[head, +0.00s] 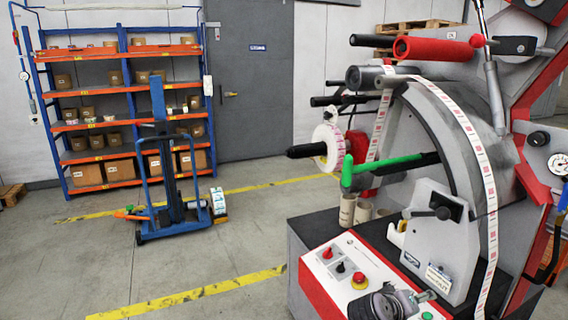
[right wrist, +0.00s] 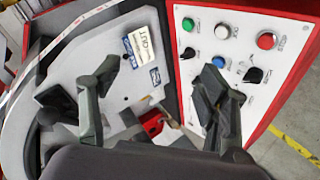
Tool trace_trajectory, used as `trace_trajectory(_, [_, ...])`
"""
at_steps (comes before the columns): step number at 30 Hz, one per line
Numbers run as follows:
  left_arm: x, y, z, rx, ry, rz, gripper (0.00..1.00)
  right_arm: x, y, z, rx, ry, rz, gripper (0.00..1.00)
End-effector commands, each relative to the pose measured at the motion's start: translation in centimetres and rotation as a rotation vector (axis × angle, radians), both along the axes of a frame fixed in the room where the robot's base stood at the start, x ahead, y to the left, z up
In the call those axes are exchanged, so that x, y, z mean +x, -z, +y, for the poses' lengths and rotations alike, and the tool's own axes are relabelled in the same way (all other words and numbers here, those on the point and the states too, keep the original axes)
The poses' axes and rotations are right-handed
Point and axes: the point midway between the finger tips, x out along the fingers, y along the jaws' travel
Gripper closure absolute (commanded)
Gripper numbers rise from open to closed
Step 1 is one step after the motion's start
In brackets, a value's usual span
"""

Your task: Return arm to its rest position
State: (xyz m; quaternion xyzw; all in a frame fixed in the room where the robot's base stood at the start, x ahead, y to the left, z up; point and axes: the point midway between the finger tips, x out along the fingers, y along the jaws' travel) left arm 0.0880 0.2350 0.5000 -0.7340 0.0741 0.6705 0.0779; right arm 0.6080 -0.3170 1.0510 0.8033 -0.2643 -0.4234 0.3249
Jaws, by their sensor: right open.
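The label rewinder (head: 440,120) fills the right of the head view. A bar with a bright green handle (head: 385,168) sticks out of its front, beside a white label roll (head: 328,147) on a black-ended spindle. A printed label strip (head: 480,150) runs over the curved grey housing and down. My right gripper (head: 408,298) is low in the head view, in front of the control panel. In the right wrist view the right gripper (right wrist: 160,88) has its fingers wide apart with nothing between them. My left gripper is in neither view.
The control panel (head: 335,262) carries a red button (head: 360,280) and knobs; more buttons (right wrist: 230,35) show in the wrist view. A grey plate with a tag (right wrist: 143,45) is beside it. A blue lift cart (head: 172,215) and shelf rack (head: 122,90) stand behind on open floor.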

Motion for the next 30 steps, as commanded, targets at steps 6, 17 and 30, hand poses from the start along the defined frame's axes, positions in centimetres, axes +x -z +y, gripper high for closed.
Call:
trace_trajectory(6, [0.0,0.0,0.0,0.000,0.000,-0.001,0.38,-12.6,10.4,2.6,0.316,-0.066,0.120,0.31])
trace_trajectory(17, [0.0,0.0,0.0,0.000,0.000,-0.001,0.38,-25.8,13.7,7.6,0.628,-0.145,0.253,0.31])
trace_trajectory(30, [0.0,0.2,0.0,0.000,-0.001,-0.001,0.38,-33.2,14.9,11.3,0.812,-0.191,0.356,0.31])
